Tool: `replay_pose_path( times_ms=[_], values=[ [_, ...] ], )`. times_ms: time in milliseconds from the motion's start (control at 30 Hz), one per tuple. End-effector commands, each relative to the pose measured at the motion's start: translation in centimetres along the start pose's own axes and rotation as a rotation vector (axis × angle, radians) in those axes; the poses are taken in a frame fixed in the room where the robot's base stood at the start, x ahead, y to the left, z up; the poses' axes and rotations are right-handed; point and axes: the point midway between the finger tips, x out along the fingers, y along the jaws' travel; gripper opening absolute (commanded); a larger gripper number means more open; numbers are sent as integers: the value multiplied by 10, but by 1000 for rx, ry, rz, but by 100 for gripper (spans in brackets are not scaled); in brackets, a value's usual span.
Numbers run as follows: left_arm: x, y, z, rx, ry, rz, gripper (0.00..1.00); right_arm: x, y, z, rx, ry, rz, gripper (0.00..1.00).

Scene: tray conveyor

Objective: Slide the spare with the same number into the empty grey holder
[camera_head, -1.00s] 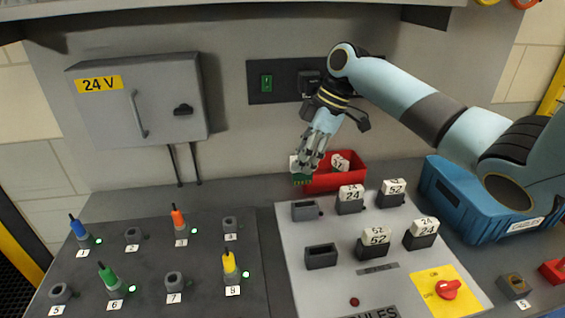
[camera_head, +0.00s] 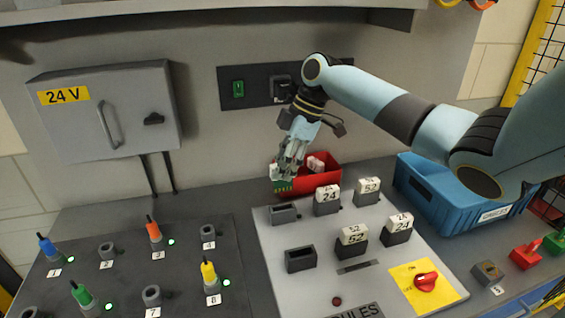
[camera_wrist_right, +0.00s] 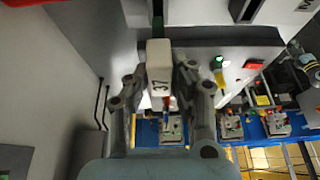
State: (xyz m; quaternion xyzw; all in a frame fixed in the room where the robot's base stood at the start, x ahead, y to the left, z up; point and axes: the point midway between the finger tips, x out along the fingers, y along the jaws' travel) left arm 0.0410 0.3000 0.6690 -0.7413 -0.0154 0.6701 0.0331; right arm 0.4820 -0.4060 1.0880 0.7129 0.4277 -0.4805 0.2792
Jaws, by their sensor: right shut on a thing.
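My right gripper (camera_head: 293,158) is shut on a white spare module (camera_head: 279,176) with a green lower edge. In the right wrist view the module (camera_wrist_right: 159,68) reads 37 between the fingers (camera_wrist_right: 160,85). It is held in front of the red bin's left end, just behind the back-left empty grey holder (camera_head: 285,214); I cannot tell its exact height. Another empty grey holder (camera_head: 300,260) is at front left. The other holders carry white modules: 24 (camera_head: 327,194), 52 (camera_head: 368,185), 52 (camera_head: 353,234) and 24 (camera_head: 399,222). My left gripper is out of view.
The red bin (camera_head: 325,184) holds another white spare (camera_head: 315,164), its number unclear here. A blue crate (camera_head: 440,205) stands at right. A yellow plate with a red rotary switch (camera_head: 425,282) is at front right. A dark board with coloured plugs (camera_head: 130,270) is at left.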

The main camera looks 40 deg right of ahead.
Motion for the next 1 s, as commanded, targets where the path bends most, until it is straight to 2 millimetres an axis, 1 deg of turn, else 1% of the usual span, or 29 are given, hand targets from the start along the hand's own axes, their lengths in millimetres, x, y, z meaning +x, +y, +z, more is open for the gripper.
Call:
replay_pose_path(
  times_ms=[33, 200, 400, 1000],
  values=[
    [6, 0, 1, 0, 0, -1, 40, 8, 0, 3, 0, 0, -1, 0],
    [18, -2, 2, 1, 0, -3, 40, 25, 0, 10, 1, 1, 0, 0],
    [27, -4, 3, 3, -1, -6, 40, 37, 0, 15, 0, 0, 0, 0],
    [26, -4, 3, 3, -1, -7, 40, 38, 1, 16, 0, 0, 0, 0]
  ],
)
